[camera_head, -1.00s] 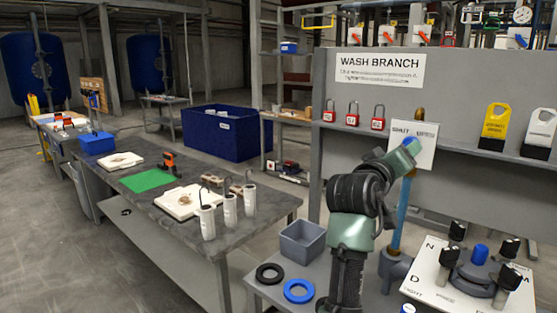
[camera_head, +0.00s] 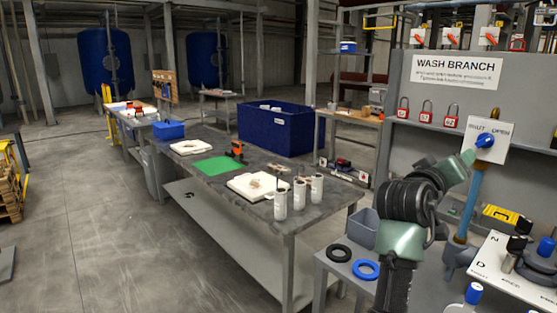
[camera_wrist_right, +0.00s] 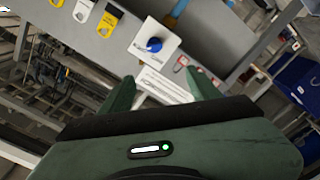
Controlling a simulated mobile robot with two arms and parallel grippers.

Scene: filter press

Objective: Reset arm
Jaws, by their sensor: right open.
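My right gripper (camera_head: 466,160) is raised at the right, its green tip just left of and below the blue knob (camera_head: 485,141). The knob sits on a white plate marked SHUT and OPEN (camera_head: 492,127); its exact pointing is too small to tell. In the right wrist view my right gripper (camera_wrist_right: 161,88) has its two green fingers wide apart with nothing between them. There the blue knob (camera_wrist_right: 154,45) stands clear beyond the fingertips, on its white plate (camera_wrist_right: 168,37). My left gripper is in neither view.
A grey panel labelled WASH BRANCH (camera_head: 457,75) carries red padlocks (camera_head: 427,111). Below are a grey bin (camera_head: 363,230), a black ring (camera_head: 339,253) and a blue ring (camera_head: 366,270). A long workbench (camera_head: 215,150) with white cylinders stands left; the floor beyond (camera_head: 90,220) is open.

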